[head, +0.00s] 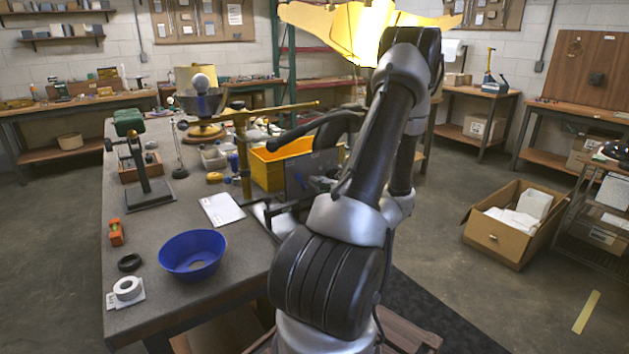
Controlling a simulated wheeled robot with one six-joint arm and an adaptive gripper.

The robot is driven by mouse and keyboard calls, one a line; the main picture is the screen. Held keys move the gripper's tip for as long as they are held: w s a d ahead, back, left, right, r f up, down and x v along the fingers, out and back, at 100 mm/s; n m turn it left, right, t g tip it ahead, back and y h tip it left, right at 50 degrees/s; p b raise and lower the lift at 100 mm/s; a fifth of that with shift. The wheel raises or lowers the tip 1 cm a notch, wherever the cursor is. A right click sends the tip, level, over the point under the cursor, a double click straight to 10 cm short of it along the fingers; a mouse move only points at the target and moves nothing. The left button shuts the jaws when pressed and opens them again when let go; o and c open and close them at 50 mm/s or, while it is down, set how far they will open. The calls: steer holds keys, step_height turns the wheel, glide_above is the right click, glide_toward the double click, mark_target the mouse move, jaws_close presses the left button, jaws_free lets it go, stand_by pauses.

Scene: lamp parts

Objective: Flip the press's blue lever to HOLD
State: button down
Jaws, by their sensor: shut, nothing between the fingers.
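My arm (375,130) rises in the foreground and folds down behind itself. I cannot make out my gripper; the arm seems to hide it. Dark machinery with a grey plate (299,182) stands at the table's right side, partly behind my arm. It may be the press, but I cannot tell for sure. A small blue upright piece (233,162) shows beside a brass post (243,160); I cannot tell whether it is the lever. No HOLD marking is readable.
The grey worktable (165,245) carries a blue bowl (193,255), white paper (221,209), a tape roll (127,288), an orange piece (116,232), a green-topped stand (140,165) and a yellow bin (268,170). A cardboard box (508,232) stands on the floor at right.

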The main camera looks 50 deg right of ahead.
steer(key=s+a, duration=0.1)
steer(key=s, duration=0.7)
steer(key=shift+s+a, duration=0.3)
steer(key=shift+s, duration=0.05)
steer(key=shift+f, duration=0.1)
